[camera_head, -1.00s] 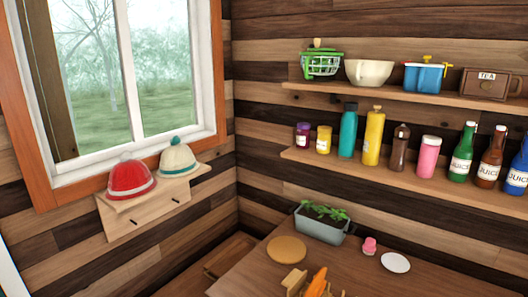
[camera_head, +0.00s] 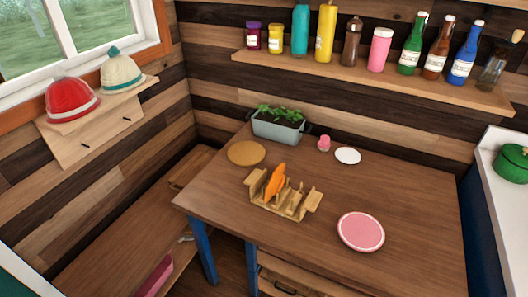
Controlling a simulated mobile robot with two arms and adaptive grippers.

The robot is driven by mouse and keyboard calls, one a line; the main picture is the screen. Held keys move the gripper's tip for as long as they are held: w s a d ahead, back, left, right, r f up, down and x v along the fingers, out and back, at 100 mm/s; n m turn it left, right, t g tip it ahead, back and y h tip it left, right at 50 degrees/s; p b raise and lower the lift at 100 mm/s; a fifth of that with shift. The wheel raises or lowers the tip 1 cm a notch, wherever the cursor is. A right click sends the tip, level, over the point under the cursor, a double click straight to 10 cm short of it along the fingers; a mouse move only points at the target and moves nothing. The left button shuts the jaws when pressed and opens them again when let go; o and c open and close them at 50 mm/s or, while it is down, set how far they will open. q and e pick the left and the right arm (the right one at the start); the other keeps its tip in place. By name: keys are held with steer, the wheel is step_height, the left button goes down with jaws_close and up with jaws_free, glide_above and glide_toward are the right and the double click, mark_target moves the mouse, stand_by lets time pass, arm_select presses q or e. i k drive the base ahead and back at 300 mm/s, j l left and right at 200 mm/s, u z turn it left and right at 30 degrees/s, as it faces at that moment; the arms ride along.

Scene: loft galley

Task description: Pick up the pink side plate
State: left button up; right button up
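The pink side plate (camera_head: 361,231) lies flat on the wooden table (camera_head: 220,190), right of centre and toward the near side. It is round with a paler rim line, and nothing covers it. Neither of my grippers is in view.
A wooden rack (camera_head: 284,199) with an orange item (camera_head: 275,181) stands left of the plate. Behind are a round tan mat (camera_head: 246,153), a planter (camera_head: 278,127), a small pink item (camera_head: 324,143) and a white saucer (camera_head: 348,156). Bottles line the shelf (camera_head: 380,80). The table's right part is clear.

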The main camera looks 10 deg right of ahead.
mark_target(361, 232)
steer(key=z, duration=1.2)
